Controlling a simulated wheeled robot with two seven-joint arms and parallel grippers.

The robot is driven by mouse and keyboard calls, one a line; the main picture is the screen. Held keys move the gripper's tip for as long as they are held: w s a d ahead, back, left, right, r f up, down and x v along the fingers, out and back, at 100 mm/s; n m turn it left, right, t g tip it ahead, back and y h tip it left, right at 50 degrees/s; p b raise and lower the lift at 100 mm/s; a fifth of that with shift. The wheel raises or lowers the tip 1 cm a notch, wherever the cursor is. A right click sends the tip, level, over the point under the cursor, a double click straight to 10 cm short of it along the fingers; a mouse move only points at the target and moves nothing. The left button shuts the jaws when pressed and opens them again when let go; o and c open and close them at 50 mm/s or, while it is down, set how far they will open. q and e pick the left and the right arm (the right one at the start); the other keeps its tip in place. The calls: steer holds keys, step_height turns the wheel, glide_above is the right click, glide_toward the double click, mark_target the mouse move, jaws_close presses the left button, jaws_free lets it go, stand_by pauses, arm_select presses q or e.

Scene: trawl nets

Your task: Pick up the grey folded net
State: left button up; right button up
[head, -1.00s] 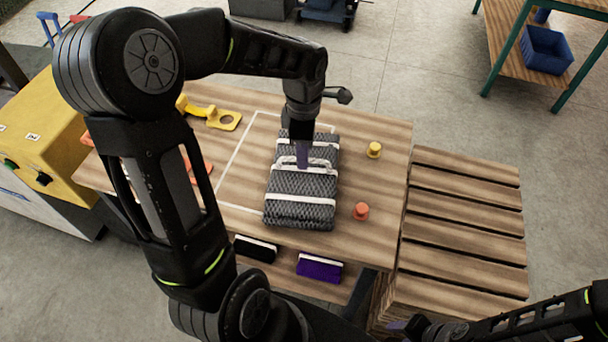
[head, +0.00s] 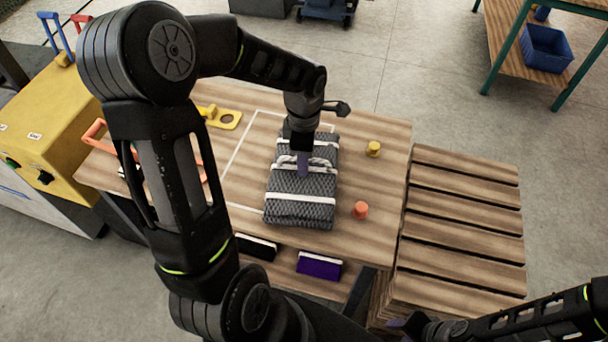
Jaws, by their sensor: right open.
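The grey folded net (head: 301,212) lies on the wooden table as a thick bundle with white bands across it and a white rope loop (head: 322,160) on top. My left gripper (head: 303,170) points down over the middle of the net, at the rope loop. Its fingers overlap the loop in the picture, and I cannot tell whether they are closed on it. My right gripper (head: 402,325) is open and empty at the lower right, away from the net.
A yellow knob (head: 373,149) and an orange knob (head: 361,210) stand right of the net. A yellow tool (head: 228,119) lies at the back left. Black (head: 256,246) and purple (head: 319,266) brushes are at the front. A slatted pallet stack (head: 463,220) stands to the right.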

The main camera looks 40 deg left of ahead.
arm_select(q)
jaws_close()
steer(key=shift+r, duration=0.1)
stand_by(1.0)
